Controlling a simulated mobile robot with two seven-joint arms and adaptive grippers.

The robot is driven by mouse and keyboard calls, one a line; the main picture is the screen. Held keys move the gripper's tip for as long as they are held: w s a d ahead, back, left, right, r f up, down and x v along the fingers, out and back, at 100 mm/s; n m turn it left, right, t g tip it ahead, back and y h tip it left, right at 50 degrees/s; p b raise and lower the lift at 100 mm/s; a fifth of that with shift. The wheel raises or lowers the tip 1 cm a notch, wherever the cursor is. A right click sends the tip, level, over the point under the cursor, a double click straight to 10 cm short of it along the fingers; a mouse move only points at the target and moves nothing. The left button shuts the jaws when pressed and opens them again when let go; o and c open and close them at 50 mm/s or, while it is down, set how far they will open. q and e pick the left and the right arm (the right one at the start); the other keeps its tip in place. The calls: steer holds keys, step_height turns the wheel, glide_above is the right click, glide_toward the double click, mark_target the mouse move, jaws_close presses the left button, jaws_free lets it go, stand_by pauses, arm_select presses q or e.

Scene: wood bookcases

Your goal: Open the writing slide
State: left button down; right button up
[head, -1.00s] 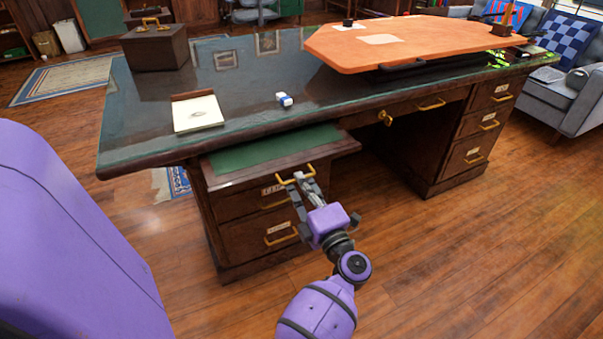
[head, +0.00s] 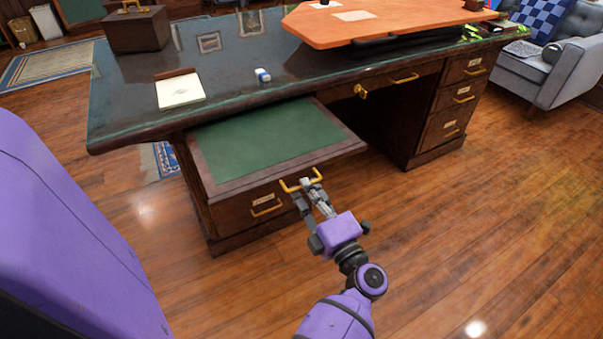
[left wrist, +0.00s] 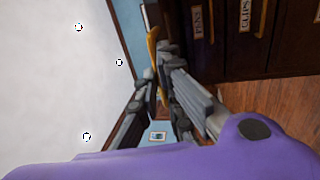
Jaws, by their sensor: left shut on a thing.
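The writing slide (head: 265,140), a green-topped board with a dark wood rim, stands well out from under the left part of the desk top. Its brass handle (head: 290,188) is on the front edge. My left gripper (head: 312,184) is shut on this handle, in front of the slide. In the left wrist view the brass handle (left wrist: 152,55) shows between the gripper's fingers, partly hidden by them. My right gripper is not in view.
Labelled drawers with brass handles (head: 266,207) sit below the slide. The desk top (head: 230,75) bears a notepad (head: 180,90), a small blue and white item (head: 263,75), a dark case (head: 137,30) and an orange board (head: 390,22). Open wood floor (head: 480,220) lies in front and right.

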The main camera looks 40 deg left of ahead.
arm_select(q)
steer(key=shift+s+d+r, duration=0.1)
steer(key=shift+d, duration=0.15)
steer(key=c, duration=1.9)
jaws_free()
steer(key=shift+c, duration=0.2)
steer(key=v, duration=1.2)
